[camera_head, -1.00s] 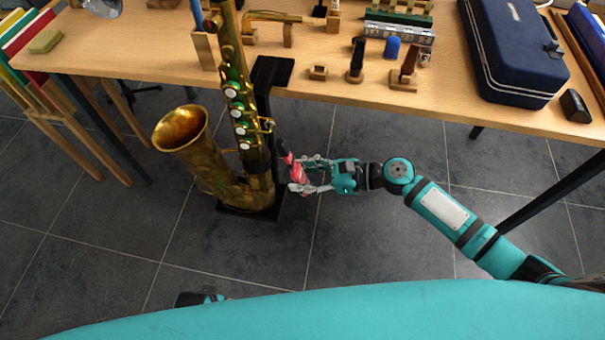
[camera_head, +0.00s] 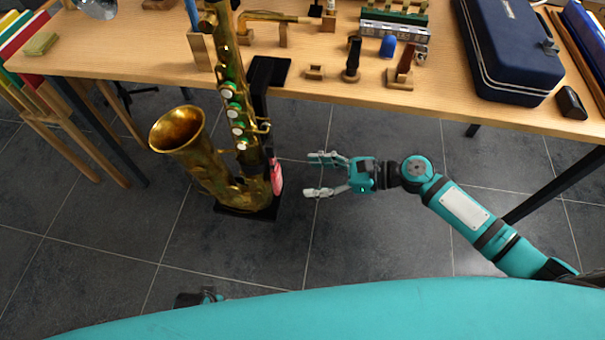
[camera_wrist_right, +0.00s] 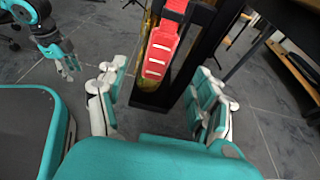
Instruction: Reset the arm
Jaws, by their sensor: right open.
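My right gripper (camera_head: 311,175) is open and empty, right of the saxophone stand, with its fingers pointing left. In the right wrist view (camera_wrist_right: 158,98) its fingers are spread, with a gap ahead of them. A red strap-like item with pale stripes (camera_head: 277,177) hangs at the black stand's right side, apart from the fingers; it also shows in the right wrist view (camera_wrist_right: 165,42). My left gripper (camera_wrist_right: 67,66) appears small at upper left in the right wrist view; its opening is unclear. In the head view only a bit of my left arm shows at bottom.
A brass saxophone (camera_head: 235,130) stands upright on a black stand (camera_head: 268,72) by the wooden table (camera_head: 330,88). The table holds a dark blue case (camera_head: 510,50) and several small instruments. A dark table leg (camera_head: 555,185) slants at right. The floor around my right gripper is clear.

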